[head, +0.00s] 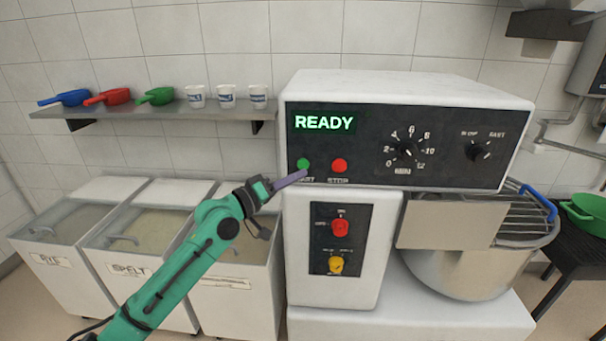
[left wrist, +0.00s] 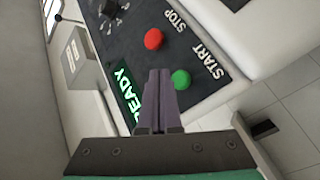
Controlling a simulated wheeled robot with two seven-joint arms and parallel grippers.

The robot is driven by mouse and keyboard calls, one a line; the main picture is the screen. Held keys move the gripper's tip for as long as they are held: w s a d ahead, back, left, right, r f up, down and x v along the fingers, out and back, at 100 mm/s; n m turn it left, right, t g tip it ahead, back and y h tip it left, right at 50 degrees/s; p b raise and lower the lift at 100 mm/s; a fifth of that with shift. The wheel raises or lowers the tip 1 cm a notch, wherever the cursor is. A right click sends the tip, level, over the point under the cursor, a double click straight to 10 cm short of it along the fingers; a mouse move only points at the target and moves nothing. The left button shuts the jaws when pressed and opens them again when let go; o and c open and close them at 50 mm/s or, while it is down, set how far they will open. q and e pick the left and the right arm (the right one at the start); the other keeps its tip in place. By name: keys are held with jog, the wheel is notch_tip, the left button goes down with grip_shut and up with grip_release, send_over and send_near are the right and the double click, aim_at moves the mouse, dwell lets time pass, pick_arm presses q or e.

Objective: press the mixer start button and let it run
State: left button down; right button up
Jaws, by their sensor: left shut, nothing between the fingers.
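The mixer's dark control panel (head: 440,159) has a display (head: 324,122) that reads READY. The green start button (head: 303,164) is at the panel's lower left, with the red stop button (head: 339,166) to its right. My left gripper (head: 303,175) is shut and empty, its tip just below the start button and covering part of the START label. In the left wrist view the shut fingers (left wrist: 160,75) point at the panel beside the green button (left wrist: 180,79); I cannot tell whether they touch the panel. My right gripper is not in view.
A steel mixer bowl (head: 470,268) with a wire guard stands at the right. A lower switch panel (head: 340,240) has a red and a yellow knob. Flour bins (head: 235,295) stand at the left below a shelf (head: 160,108) with scoops and cups.

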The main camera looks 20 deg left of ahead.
aim_at(303, 164)
pick_arm(q)
jog(key=shift+w+a+b, duration=0.3)
jog(key=shift+w+b, duration=0.1)
jog(key=shift+w, duration=0.55)
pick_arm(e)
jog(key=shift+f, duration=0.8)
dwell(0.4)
pick_arm(q)
jog(key=shift+w+a+b, duration=0.1)
jog(key=shift+w+b, duration=0.25)
jog(key=shift+w, duration=0.05)
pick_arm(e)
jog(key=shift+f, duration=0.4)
